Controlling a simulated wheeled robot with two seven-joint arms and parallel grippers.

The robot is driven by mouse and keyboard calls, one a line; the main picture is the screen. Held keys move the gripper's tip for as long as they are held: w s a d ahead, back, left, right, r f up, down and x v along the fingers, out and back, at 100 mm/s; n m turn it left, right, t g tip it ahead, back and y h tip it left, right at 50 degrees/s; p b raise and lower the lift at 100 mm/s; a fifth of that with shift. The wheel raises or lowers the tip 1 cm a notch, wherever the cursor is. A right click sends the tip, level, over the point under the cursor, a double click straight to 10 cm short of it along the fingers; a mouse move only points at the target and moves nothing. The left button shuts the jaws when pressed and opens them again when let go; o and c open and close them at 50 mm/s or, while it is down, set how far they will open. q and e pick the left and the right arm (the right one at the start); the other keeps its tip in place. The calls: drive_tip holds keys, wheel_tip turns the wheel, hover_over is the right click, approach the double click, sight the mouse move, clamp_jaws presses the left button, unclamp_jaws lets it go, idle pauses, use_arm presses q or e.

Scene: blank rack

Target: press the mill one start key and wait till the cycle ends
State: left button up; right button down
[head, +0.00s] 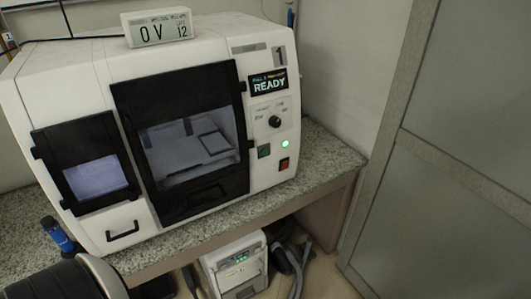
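Mill one (213,43) is a white machine with a black-framed window door, standing on a speckled counter. A large "1" marks its upper right front. Its small display (268,82) reads READY. Below are a dark knob (275,121), a dark green square key (264,151), a round green glowing light or button (285,143) and a red switch (284,164). No label shows which one is the start key. The black door (183,88) looks shut; a pale chamber with a flat frame-like part shows through its window. Neither gripper is in view.
A small white clock-like box (157,27) sits on top of the mill. The speckled counter (325,155) ends at the right. A white unit with green lights (236,264) and hoses stand below. Frosted panels (465,110) close the right side. A blue-handled tool (58,234) is at left.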

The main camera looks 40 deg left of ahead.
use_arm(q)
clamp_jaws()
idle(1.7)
